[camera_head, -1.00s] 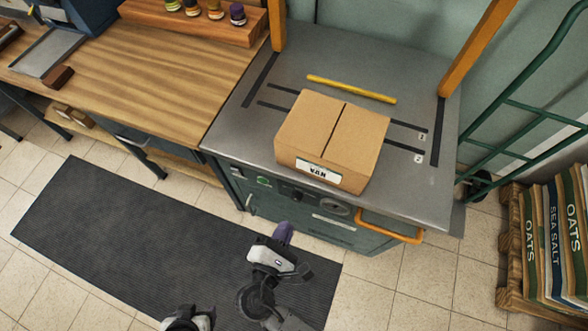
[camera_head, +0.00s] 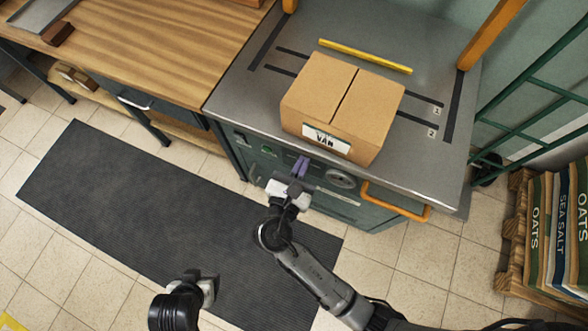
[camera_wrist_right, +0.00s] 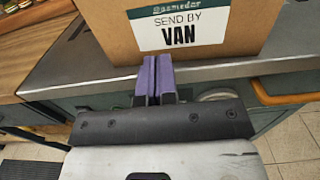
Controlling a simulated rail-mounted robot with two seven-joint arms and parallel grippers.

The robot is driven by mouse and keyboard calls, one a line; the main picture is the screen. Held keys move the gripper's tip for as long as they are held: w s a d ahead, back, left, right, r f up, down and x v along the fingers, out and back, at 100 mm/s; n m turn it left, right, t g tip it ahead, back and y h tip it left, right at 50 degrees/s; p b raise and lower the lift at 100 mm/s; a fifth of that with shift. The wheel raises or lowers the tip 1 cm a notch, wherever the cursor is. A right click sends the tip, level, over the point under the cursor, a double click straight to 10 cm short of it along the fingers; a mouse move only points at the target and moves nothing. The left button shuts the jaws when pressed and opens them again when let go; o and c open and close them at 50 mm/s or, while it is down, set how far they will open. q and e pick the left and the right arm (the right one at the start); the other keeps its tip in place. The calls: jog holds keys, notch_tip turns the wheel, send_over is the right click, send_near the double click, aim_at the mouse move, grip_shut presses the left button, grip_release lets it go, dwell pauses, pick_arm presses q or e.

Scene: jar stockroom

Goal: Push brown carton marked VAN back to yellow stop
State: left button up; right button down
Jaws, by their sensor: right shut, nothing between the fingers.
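The brown carton (camera_head: 343,100) stands on the grey metal top with its VAN label (camera_head: 326,138) facing the front edge. In the right wrist view the carton (camera_wrist_right: 110,30) fills the upper middle, and its label (camera_wrist_right: 180,25) reads "SEND BY VAN". The yellow stop (camera_head: 366,56) is a bar lying behind the carton, with bare top between them. My right gripper (camera_head: 301,166) is shut and empty, in front of the carton near the top's front edge. Its purple fingertips (camera_wrist_right: 154,75) show just below the label. My left gripper (camera_head: 205,288) is low over the mat, its fingers not clear.
The grey metal top (camera_head: 240,95) has dark stripes marked 1 and 2, and orange posts (camera_head: 490,35) at the back. An orange handle (camera_head: 400,205) juts from the cabinet front. A wooden bench (camera_head: 150,60) adjoins at left. Sacks (camera_head: 560,230) stand on a pallet at right.

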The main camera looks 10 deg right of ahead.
aim_at(317, 135)
jog(key=b+x, duration=0.2)
jog(key=x, duration=0.3)
jog(key=shift+f, duration=0.15)
pick_arm(q)
jog(key=shift+d+f+b, duration=0.15)
jog(key=shift+f+b, duration=0.35)
jog(key=shift+f, duration=1.3)
pick_arm(e)
jog(key=shift+w+d, duration=0.4)
jog(key=shift+w, duration=0.15)
